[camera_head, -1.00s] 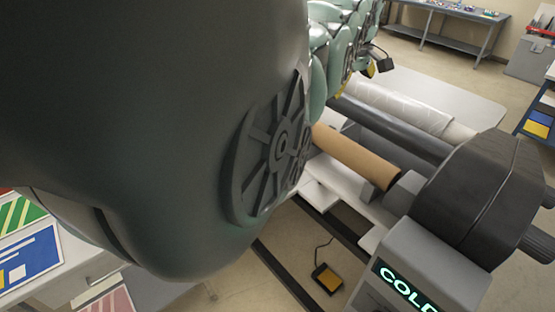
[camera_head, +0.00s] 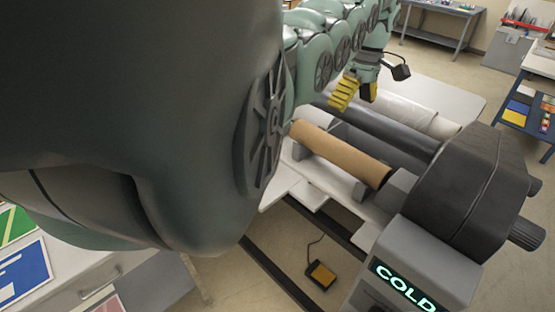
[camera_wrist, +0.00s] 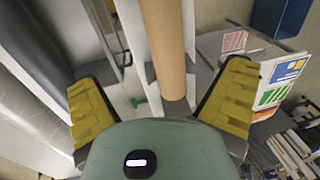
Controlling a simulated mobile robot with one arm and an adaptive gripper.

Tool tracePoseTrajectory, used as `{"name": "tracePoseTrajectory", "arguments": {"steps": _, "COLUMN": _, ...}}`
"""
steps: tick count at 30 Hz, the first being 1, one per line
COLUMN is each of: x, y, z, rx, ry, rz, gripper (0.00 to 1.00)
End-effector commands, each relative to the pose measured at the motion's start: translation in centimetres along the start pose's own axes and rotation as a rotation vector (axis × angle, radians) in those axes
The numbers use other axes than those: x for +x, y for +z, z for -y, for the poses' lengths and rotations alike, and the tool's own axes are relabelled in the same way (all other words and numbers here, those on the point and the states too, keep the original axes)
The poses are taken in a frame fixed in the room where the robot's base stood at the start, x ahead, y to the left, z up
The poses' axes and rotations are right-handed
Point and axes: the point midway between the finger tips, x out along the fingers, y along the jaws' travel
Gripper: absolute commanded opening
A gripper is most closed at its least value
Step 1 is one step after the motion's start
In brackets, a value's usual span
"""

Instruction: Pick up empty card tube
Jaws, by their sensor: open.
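The card tube (camera_head: 340,155) is a plain brown cylinder lying along the front of the laminator, its near right end by a grey bracket. In the wrist view the tube (camera_wrist: 163,45) runs down from the top edge between my spread fingers. My gripper (camera_head: 355,92), with yellow ribbed pads, is above the machine and apart from the tube in the head view. In the wrist view my gripper (camera_wrist: 165,100) is open, with a pad on each side of the tube and nothing held.
The laminator's dark end housing (camera_head: 465,190) stands right of the tube, above a panel reading COLD (camera_head: 405,285). A dark roller (camera_head: 385,133) and a clear-wrapped roll (camera_head: 405,115) lie behind the tube. A foot pedal (camera_head: 321,275) is on the floor.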

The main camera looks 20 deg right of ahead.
Motion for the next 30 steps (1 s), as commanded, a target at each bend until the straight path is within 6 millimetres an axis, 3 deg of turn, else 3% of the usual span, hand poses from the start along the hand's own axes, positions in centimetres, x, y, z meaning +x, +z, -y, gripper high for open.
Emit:
{"name": "tracePoseTrajectory", "arguments": {"steps": 1, "x": 0.5, "y": -0.9, "z": 0.4, "rx": -0.021, "ry": -0.004, "rz": 0.007, "gripper": 0.98}}
{"name": "tracePoseTrajectory", "arguments": {"steps": 16, "x": 6.5, "y": -0.7, "z": 0.4, "rx": -0.018, "ry": -0.004, "rz": 0.004, "gripper": 0.98}}
{"name": "tracePoseTrajectory", "arguments": {"steps": 26, "x": 7.6, "y": -0.6, "z": 0.6, "rx": -0.016, "ry": -0.005, "rz": 0.003, "gripper": 0.98}}
{"name": "tracePoseTrajectory", "arguments": {"steps": 30, "x": 8.9, "y": -0.4, "z": 0.8, "rx": -0.014, "ry": -0.010, "rz": 0.004, "gripper": 0.98}}
